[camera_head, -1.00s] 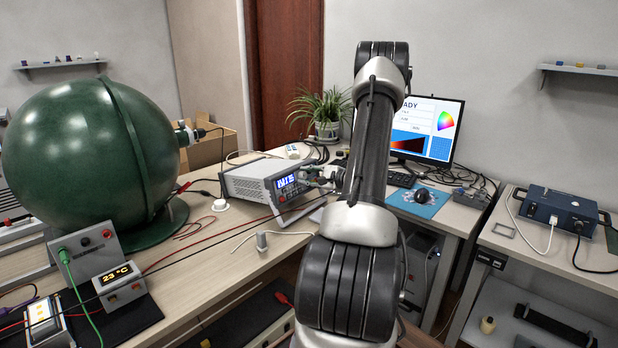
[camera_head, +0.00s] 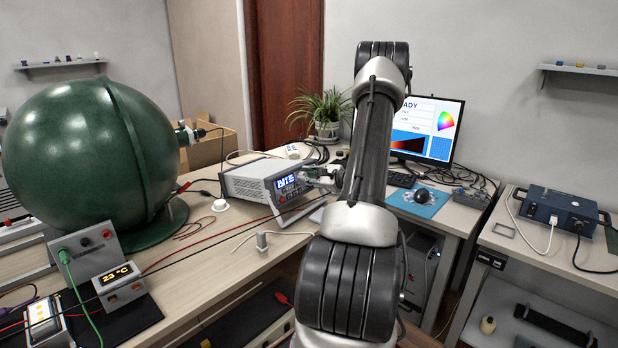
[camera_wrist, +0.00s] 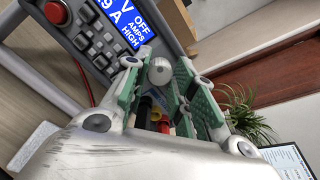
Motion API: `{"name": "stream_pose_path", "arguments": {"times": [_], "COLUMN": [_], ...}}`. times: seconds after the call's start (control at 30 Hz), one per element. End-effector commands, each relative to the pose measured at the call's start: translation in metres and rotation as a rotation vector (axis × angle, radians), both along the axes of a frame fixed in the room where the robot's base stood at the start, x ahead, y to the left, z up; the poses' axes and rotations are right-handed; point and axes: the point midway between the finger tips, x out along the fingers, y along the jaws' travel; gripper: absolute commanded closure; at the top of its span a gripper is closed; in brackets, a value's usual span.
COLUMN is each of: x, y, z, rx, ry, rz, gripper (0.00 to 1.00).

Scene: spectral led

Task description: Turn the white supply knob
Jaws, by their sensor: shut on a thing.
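The supply is a light grey bench unit (camera_head: 248,184) on the wooden table, with a lit blue display (camera_head: 286,182) on its front; the display (camera_wrist: 128,22) also shows tilted in the wrist view, with "OFF" readable. The white knob (camera_wrist: 159,71) shows as a pale round cap on the front panel, between the green pads of my gripper (camera_wrist: 161,78). My gripper is shut on it, one finger on each side. In the head view my gripper (camera_head: 318,175) is at the supply's right front, and the knob is hidden there.
A large green sphere (camera_head: 85,155) stands at the left. A plant (camera_head: 322,112), a monitor (camera_head: 425,130) and cables are behind. A small grey block (camera_head: 262,241) lies on the table in front.

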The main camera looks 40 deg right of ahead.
Motion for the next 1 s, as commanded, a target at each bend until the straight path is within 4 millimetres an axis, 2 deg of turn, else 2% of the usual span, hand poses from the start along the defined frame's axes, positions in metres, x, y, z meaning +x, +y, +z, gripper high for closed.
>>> {"name": "stream_pose_path", "arguments": {"times": [0.3,0.77,0.8,0.9,1.0], "x": [-0.0005,-0.0005,-0.0005,-0.0005,-0.0003], "y": [0.0,0.0,0.0,-0.0002,-0.0002], "z": [-0.0003,-0.0005,-0.0005,-0.0003,-0.0002], "rx": [0.116,0.135,0.135,0.134,0.134], "ry": [0.017,0.019,0.019,0.019,0.019], "rz": [-0.025,-0.029,-0.029,-0.028,-0.028], "gripper": [0.98,0.98,0.73,0.54,0.52]}}
